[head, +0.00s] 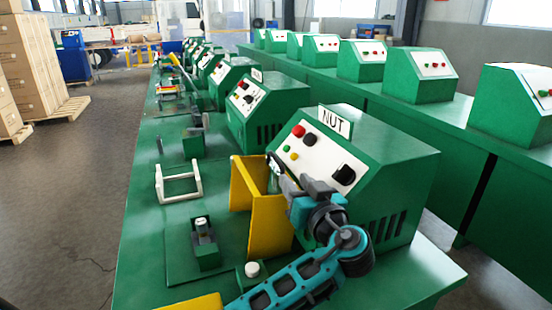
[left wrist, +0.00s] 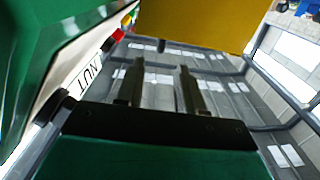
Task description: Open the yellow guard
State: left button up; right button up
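The yellow guard (head: 268,228) stands upright on the green bench, in front of the green machine (head: 390,160) labelled NUT. Two of its panels show, set at an angle to each other. My left gripper (head: 279,170) is by the guard's upper edge, between the guard and the machine's control panel. In the left wrist view its two dark fingers (left wrist: 159,78) are apart with nothing between them. The guard (left wrist: 195,22) fills the top of that view, beyond the fingertips. I cannot tell whether the gripper touches it. My right gripper is not in view.
The control panel with red, green and yellow buttons and a black knob is close to my left gripper. A small green fixture (head: 206,250) and a white frame (head: 178,183) stand left of the guard. More green machines line the bench behind. Another yellow part (head: 195,302) shows at the bottom edge.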

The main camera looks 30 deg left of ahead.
aim_at(281, 166)
pick_arm(q)
jog(key=p+x, duration=0.1)
jog(key=x, duration=1)
jog(key=shift+c, duration=0.3)
grip_shut()
